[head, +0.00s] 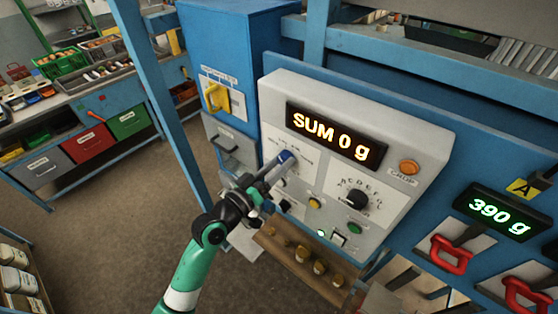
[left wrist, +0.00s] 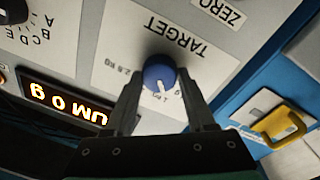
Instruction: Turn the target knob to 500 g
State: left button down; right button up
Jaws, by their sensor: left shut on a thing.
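The blue target knob (left wrist: 159,72) sits on the white panel under the word TARGET, which appears upside down in the left wrist view. Its white pointer line faces the lower side of that view, slightly right. A "2.5 kg" mark shows left of the knob; other marks are partly hidden by my fingers. In the head view the knob (head: 286,157) shows at the end of my left gripper (head: 278,167). My left gripper (left wrist: 160,82) is shut on the knob, one finger on each side. My right gripper is not in view.
To the right, a display (head: 495,212) reads 390 g above red handles (head: 450,254). A yellow handle (head: 214,97) is on the left.

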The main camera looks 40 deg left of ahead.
pick_arm(q)
jog(key=shift+n+p, duration=0.8)
jog(key=shift+n, duration=1)
jog(key=shift+c, duration=1.2)
grip_release()
jog(key=shift+y, duration=0.3)
jog(key=s+d+f+b, duration=0.1)
jog(key=s+b, duration=0.1)
jog(key=s, duration=0.9)
jog(key=shift+s, duration=0.3)
